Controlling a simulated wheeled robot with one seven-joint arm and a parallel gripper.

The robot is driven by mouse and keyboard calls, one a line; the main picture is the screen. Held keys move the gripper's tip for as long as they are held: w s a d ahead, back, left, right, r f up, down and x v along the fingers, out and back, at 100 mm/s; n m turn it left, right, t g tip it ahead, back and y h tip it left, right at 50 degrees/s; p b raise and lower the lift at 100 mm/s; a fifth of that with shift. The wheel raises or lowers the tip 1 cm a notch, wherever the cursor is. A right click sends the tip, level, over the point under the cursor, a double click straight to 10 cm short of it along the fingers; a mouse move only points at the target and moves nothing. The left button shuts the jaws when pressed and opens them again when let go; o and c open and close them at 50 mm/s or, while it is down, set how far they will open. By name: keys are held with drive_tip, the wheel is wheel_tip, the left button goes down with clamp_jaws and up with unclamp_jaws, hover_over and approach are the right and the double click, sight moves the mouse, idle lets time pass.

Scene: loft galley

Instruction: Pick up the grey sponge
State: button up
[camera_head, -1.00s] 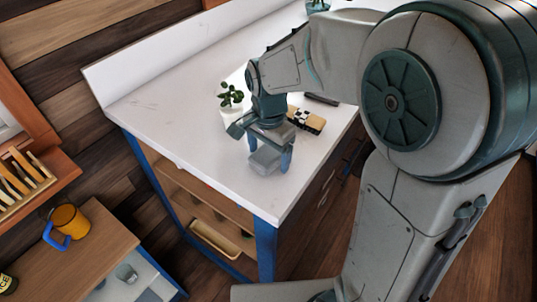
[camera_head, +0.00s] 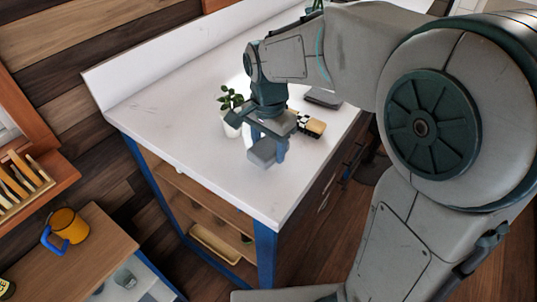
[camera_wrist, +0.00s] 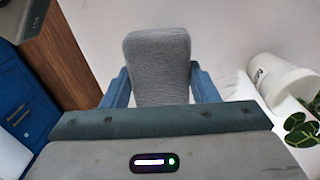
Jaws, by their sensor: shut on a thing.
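The grey sponge (camera_wrist: 158,65) is a rounded block with a woven-looking surface. In the wrist view it sits between the two blue fingers of my gripper (camera_wrist: 160,88), which touch its sides. In the head view my gripper (camera_head: 266,142) points down over the white counter (camera_head: 190,150), with the sponge (camera_head: 262,153) between its fingers. The sponge looks raised a little above the counter top. My gripper is shut on it. The sponge's far side is hidden.
A potted plant (camera_head: 232,118) in a white pot stands close to the left of my gripper. A checkered yellow-and-black block (camera_head: 311,125) and a dark flat item (camera_head: 323,98) lie to the right. The counter's front corner is clear.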

drive_tip(key=s+d+r, duration=0.2)
drive_tip(key=d+r, duration=0.1)
drive_tip(key=d, duration=0.2)
drive_tip(key=s+d+r+b, duration=0.1)
drive_tip(key=s+d+r, duration=0.2)
drive_tip(key=d+r, duration=0.1)
drive_tip(key=shift+d+r+b, duration=0.2)
drive_tip(key=shift+d+b, duration=0.1)
drive_tip(key=shift+d, duration=0.55)
drive_tip(key=o, duration=0.4)
drive_tip(key=c, duration=0.3)
